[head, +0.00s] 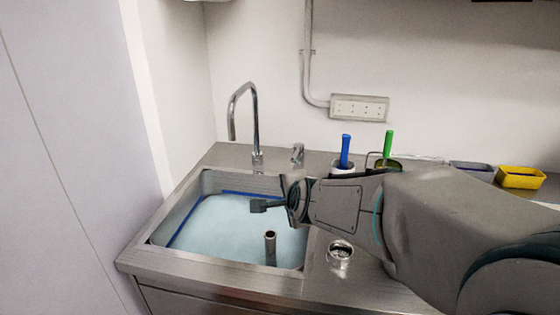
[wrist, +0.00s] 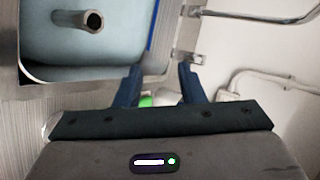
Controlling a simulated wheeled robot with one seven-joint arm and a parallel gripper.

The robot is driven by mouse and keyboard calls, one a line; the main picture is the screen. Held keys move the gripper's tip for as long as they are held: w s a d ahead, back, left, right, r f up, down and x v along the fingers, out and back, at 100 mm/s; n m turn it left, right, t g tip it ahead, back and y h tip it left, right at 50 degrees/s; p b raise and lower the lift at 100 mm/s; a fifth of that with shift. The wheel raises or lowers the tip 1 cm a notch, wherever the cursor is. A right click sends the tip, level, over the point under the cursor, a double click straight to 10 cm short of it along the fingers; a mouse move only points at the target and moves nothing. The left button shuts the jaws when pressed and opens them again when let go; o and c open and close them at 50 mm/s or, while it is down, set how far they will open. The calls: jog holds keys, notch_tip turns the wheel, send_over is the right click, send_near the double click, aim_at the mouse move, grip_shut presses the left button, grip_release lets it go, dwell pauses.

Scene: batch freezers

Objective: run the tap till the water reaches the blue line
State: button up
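The sink (head: 290,266) holds pale blue water (head: 215,232). A blue line (head: 188,222) runs along its left and back walls, and the water's edge lies close against it; I cannot tell any gap. The tall curved tap (head: 256,125) stands behind the sink, with no stream visible from its spout. A small metal lever fitting (head: 298,153) stands to its right. My gripper (head: 258,206) is over the right part of the sink, touching neither. In the wrist view my gripper (wrist: 160,75) has its two fingers apart with nothing held between them. The tap also shows there (wrist: 270,20).
An upright metal pipe (head: 270,250) stands in the water. Right of the sink are a round metal fitting (head: 340,252), a blue-handled tool (head: 345,150), a green-handled tool (head: 388,145) and a yellow tub (head: 521,177). A wall bounds the left side.

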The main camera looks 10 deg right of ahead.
jog(key=w+f+m+t+h+b, duration=0.2)
jog(key=w+f+m+t+b, duration=0.15)
jog(key=w+m, duration=0.55)
jog(key=m+t+h+b, duration=0.3)
jog(key=m+h+b, duration=0.1)
jog(key=m, duration=0.8)
send_near(293, 158)
jog(key=p+x, duration=0.1)
jog(key=x, duration=0.3)
jog(key=f+p+x, duration=0.1)
jog(key=x, duration=0.3)
jog(key=p+x, duration=0.1)
jog(key=x, duration=0.3)
jog(key=shift+w+d+f, duration=0.15)
jog(key=shift+w+f, duration=0.05)
jog(key=shift+w, duration=0.05)
grip_shut()
jog(key=shift+f, duration=0.1)
